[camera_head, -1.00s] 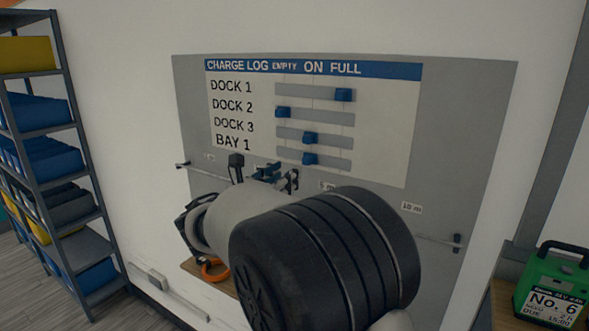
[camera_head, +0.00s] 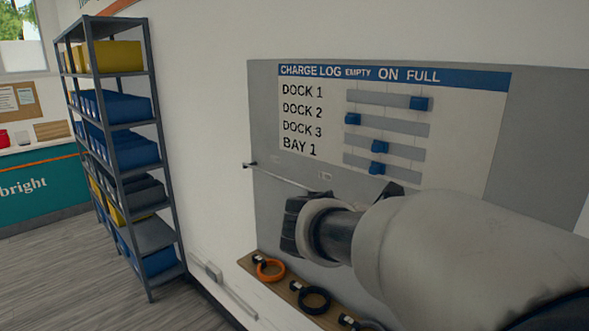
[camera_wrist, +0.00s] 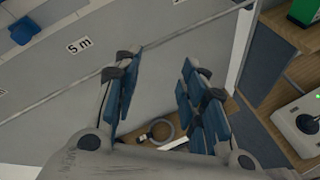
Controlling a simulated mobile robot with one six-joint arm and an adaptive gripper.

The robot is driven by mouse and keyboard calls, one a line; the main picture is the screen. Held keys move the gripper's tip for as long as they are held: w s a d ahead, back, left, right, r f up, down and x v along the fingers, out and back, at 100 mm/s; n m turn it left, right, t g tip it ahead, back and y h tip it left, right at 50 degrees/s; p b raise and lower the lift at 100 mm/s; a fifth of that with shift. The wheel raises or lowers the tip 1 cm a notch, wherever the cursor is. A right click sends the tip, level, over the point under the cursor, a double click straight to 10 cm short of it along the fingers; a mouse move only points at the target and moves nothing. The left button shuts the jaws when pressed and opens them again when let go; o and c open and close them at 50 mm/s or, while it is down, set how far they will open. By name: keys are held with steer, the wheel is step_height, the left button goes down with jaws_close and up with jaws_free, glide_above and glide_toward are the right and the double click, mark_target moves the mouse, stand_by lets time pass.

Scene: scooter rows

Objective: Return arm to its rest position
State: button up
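My arm reaches in from the right of the head view, in front of the grey charge log board (camera_head: 265,110). In the wrist view my gripper (camera_wrist: 163,62) is open, its two blue-padded fingers well apart with nothing between the tips. In the head view the gripper is mostly hidden behind my own arm. The board carries blue sliders, such as the one on the Dock 1 row (camera_head: 421,103). A blue slider (camera_wrist: 22,30) also shows at the wrist view's top left.
A wooden ledge (camera_head: 247,262) below the board holds an orange ring (camera_head: 269,270) and dark rings (camera_head: 314,299). A shelving rack (camera_head: 165,160) with bins stands left. A teal counter (camera_head: 40,190) is beyond. The wrist view shows a green case (camera_wrist: 305,12) and a joystick box (camera_wrist: 302,125).

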steer(key=s+f+m+g+y+b, duration=0.1)
steer(key=s+f+m+g+y, duration=0.4)
steer(key=s, duration=1)
steer(key=s+a+f+m+t+y+b, duration=0.1)
steer(key=s+a+f+m+t+y, duration=0.2)
steer(key=s+a+f+m+y, duration=0.3)
steer(key=s+a+f+m, duration=0.2)
steer(key=s+f+m, duration=0.1)
steer(key=s+m, duration=0.2)
steer(key=shift+s+a+m, duration=0.15)
steer(key=shift+s+m, duration=0.1)
steer(key=shift+m, duration=0.85)
